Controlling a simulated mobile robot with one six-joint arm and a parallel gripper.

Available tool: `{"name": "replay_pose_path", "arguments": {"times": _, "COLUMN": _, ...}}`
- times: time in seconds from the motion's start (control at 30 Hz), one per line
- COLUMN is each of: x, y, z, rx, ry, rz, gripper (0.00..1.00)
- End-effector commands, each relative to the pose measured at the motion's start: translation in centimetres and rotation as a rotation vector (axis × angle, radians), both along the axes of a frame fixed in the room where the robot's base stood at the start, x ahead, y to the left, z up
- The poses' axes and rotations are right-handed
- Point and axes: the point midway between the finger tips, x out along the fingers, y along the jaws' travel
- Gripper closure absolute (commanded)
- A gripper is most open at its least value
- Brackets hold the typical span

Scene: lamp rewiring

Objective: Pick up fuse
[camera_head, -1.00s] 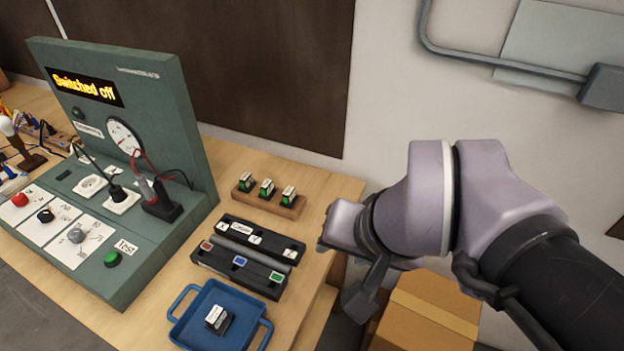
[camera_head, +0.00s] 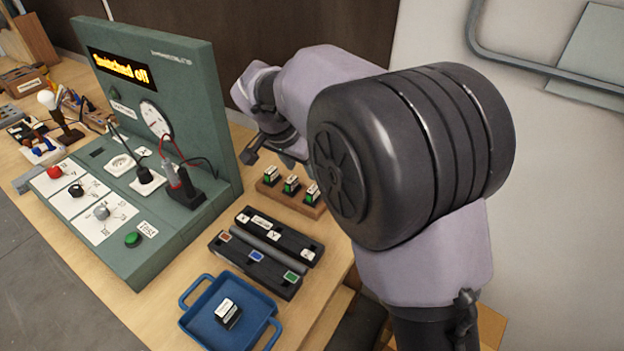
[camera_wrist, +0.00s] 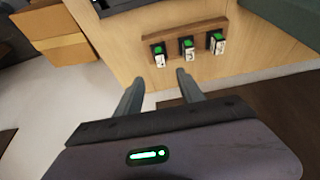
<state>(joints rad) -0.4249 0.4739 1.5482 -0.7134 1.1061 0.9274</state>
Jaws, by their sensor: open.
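Three fuses with green and white parts stand in a row in a wooden holder (camera_head: 293,199): a left fuse (camera_head: 271,175), a middle fuse (camera_head: 291,185) and a right fuse (camera_head: 312,193). In the wrist view the fuses, such as the middle one (camera_wrist: 187,47), show beyond my fingertips. Another dark fuse-like block with a white label (camera_head: 227,313) lies in the blue tray (camera_head: 196,331). My gripper (camera_wrist: 157,78) is open and empty, apart from the fuses. In the head view it is above and behind the holder, partly hidden by my arm.
A green test panel (camera_head: 190,95) reading "Switched off" stands left of the holder, with cables and plugs on it. A black open case (camera_head: 262,252) lies in front of the holder. A cardboard box (camera_wrist: 62,50) is beside the table in the wrist view.

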Motion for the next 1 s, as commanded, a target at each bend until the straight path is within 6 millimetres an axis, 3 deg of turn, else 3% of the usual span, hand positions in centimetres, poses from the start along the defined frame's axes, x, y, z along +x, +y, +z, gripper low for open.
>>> {"name": "replay_pose_path", "arguments": {"times": 0.03, "x": 0.4, "y": -0.4, "z": -2.2, "rx": -0.001, "ry": 0.003, "rz": -0.001, "gripper": 0.55}}
{"name": "replay_pose_path", "arguments": {"times": 0.2, "x": 1.9, "y": -1.4, "z": -6.5, "rx": 0.0, "ry": 0.003, "rz": -0.001, "gripper": 0.55}}
{"name": "replay_pose_path", "arguments": {"times": 0.47, "x": 3.0, "y": -2.1, "z": -9.0, "rx": 0.001, "ry": 0.002, "rz": 0.0, "gripper": 0.55}}
{"name": "replay_pose_path", "arguments": {"times": 0.67, "x": 4.3, "y": -2.9, "z": -12.7, "rx": 0.0, "ry": 0.004, "rz": -0.001, "gripper": 0.55}}
{"name": "replay_pose_path", "arguments": {"times": 0.9, "x": 4.5, "y": -3.0, "z": -12.7, "rx": 0.002, "ry": 0.001, "rz": 0.001, "gripper": 0.56}}
{"name": "replay_pose_path", "arguments": {"times": 1.0, "x": 4.5, "y": -3.0, "z": -12.7, "rx": 0.002, "ry": 0.001, "rz": 0.001, "gripper": 0.76}}
